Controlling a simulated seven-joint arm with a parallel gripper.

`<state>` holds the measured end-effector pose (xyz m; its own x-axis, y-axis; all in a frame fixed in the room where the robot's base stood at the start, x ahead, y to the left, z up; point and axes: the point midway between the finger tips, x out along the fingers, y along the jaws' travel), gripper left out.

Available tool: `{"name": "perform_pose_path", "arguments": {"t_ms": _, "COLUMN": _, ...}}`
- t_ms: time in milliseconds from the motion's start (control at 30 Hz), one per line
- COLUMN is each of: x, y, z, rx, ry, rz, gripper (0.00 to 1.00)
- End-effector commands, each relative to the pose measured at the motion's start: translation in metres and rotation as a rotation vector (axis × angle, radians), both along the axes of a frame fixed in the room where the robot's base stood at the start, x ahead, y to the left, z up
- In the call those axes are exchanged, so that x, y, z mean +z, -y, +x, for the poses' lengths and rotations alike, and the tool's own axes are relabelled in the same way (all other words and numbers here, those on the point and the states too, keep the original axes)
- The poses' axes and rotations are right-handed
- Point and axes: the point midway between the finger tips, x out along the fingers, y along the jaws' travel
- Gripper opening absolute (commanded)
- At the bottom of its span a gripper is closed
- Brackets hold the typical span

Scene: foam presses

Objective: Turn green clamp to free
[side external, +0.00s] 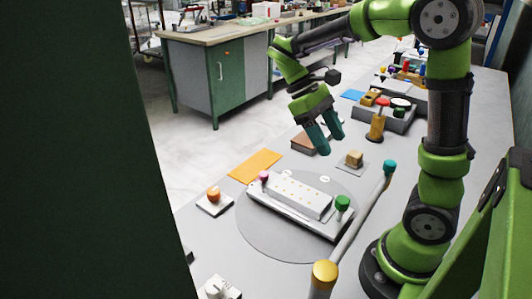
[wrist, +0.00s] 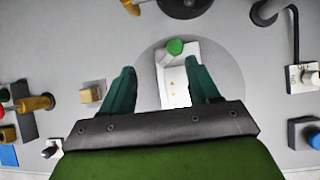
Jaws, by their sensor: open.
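The green clamp (side external: 342,203) is a round green knob at the right end of a white press (side external: 296,200) lying on a round grey plate (side external: 256,232). In the wrist view the green clamp (wrist: 175,46) shows just beyond my fingertips, and part of the white press (wrist: 173,84) shows between the fingers. My gripper (side external: 331,143) is open and empty, with teal fingers. It hangs above the table, behind and above the press, apart from the clamp. In the wrist view my gripper (wrist: 160,68) covers the rest of the press.
A pink knob (side external: 264,176) is at the press's left end. A grey bar with a teal knob (side external: 389,167) and an orange knob (side external: 324,272) runs right of the press. A wooden block (side external: 354,159), an orange sheet (side external: 254,165) and an orange button box (side external: 214,199) lie nearby.

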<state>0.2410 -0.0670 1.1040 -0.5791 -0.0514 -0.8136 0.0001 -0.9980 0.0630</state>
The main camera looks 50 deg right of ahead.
Motion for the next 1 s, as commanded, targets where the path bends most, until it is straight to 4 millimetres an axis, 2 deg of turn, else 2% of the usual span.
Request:
{"name": "perform_pose_path", "arguments": {"t_ms": 33, "x": 0.012, "y": 0.008, "z": -0.004, "rx": -0.092, "ry": 0.081, "rz": 0.014, "gripper": 0.61}}
{"name": "perform_pose_path", "arguments": {"t_ms": 167, "x": 0.030, "y": 0.011, "z": -0.005, "rx": -0.253, "ry": 0.219, "rz": 0.037, "gripper": 0.61}}
{"name": "perform_pose_path", "arguments": {"t_ms": 233, "x": 0.027, "y": 0.004, "z": -0.001, "rx": -0.289, "ry": 0.234, "rz": 0.041, "gripper": 0.61}}
{"name": "perform_pose_path", "arguments": {"t_ms": 367, "x": 0.019, "y": 0.004, "z": -0.002, "rx": -0.309, "ry": 0.233, "rz": 0.029, "gripper": 0.61}}
{"name": "perform_pose_path", "arguments": {"t_ms": 567, "x": -0.011, "y": 0.000, "z": -0.015, "rx": -0.307, "ry": 0.230, "rz": 0.029, "gripper": 0.61}}
{"name": "perform_pose_path", "arguments": {"t_ms": 1000, "x": -0.098, "y": -0.011, "z": -0.049, "rx": -0.306, "ry": 0.228, "rz": 0.028, "gripper": 0.61}}
